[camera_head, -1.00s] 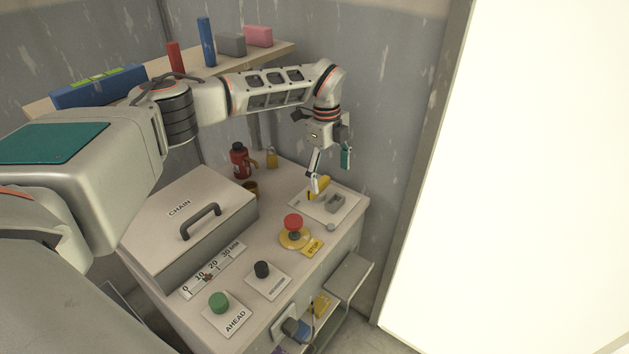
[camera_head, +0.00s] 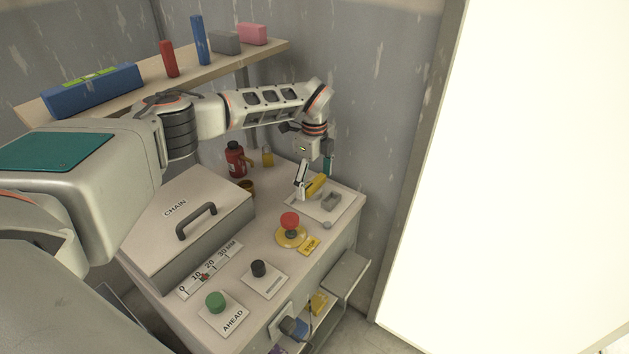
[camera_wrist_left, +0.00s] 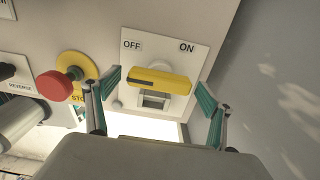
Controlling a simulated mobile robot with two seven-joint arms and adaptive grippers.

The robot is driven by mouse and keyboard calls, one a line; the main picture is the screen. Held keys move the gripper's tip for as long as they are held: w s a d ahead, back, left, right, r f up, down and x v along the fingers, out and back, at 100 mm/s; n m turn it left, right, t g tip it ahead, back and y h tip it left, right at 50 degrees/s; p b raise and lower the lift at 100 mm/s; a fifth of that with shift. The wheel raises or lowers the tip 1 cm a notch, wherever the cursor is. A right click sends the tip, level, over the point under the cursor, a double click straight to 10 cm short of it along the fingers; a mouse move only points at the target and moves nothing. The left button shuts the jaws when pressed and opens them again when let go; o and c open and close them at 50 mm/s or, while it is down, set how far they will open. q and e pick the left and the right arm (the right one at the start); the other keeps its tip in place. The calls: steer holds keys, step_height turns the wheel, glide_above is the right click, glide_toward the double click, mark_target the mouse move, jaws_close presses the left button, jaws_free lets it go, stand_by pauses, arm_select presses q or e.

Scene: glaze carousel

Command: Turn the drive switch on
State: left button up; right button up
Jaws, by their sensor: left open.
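The drive switch has a yellow handle (camera_head: 316,185) on a pale plate (camera_head: 345,207) at the far right corner of the bench top. In the left wrist view, the plate reads OFF at left and ON at right. The yellow handle (camera_wrist_left: 158,81) lies across the plate below these words, over a grey block (camera_wrist_left: 153,101). My left gripper (camera_head: 314,178) is open above the switch. In the wrist view its teal-padded fingers (camera_wrist_left: 158,100) stand on either side of the handle, with gaps to it. Whether they reach its height is unclear. My right gripper is not in view.
A red STOP button (camera_head: 290,221) on a yellow base stands beside the plate. A black button (camera_head: 259,268), a green AHEAD button (camera_head: 215,301) and a CHAIN cover (camera_head: 160,225) are nearer.

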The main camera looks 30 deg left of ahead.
arm_select(q)
steer(key=c, duration=1.1)
